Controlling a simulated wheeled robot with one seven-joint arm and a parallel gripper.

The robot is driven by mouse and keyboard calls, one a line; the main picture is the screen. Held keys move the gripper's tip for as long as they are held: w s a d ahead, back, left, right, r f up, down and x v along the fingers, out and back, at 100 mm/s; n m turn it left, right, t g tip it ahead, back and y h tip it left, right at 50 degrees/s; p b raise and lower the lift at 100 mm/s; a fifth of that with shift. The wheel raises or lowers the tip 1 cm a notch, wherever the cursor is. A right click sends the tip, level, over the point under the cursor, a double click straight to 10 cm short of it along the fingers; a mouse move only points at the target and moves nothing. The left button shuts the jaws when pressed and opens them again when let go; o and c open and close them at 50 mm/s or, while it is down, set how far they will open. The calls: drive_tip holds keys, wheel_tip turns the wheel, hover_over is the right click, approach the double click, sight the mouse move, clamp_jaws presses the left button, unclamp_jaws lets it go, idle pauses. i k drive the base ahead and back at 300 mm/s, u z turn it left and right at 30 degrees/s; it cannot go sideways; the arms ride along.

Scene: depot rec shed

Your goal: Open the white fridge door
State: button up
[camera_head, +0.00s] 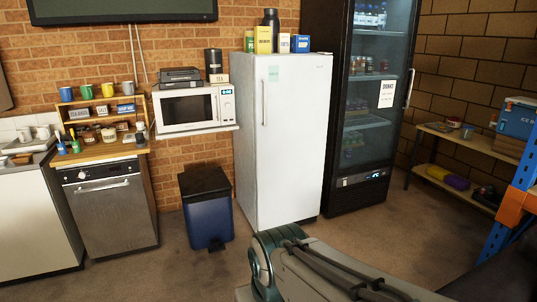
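The white fridge (290,140) stands upright against the brick wall in the middle of the view. Its door is shut. A vertical handle (264,102) runs along the upper left side of the door. A small pale green note (273,74) is stuck near the top left of the door. Part of my own arm shows at the bottom middle, in front of the fridge and apart from it. My gripper is not in view.
A blue bin with a black lid (206,212) stands on the floor left of the fridge. A microwave (188,108) sits on a wall shelf above it. A black glass-door drinks fridge (362,110) adjoins on the right. Boxes and a dark bottle (271,28) stand on top. Floor before the fridge looks clear.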

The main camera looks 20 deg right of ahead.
sight(292, 93)
drive_tip(key=z, duration=0.3)
drive_tip(key=i, duration=0.6)
drive_tip(key=z, duration=0.95)
drive_tip(key=i, duration=1.8)
drive_tip(key=u, duration=0.3)
drive_tip(key=i, duration=0.9)
drive_tip(key=u, duration=0.4)
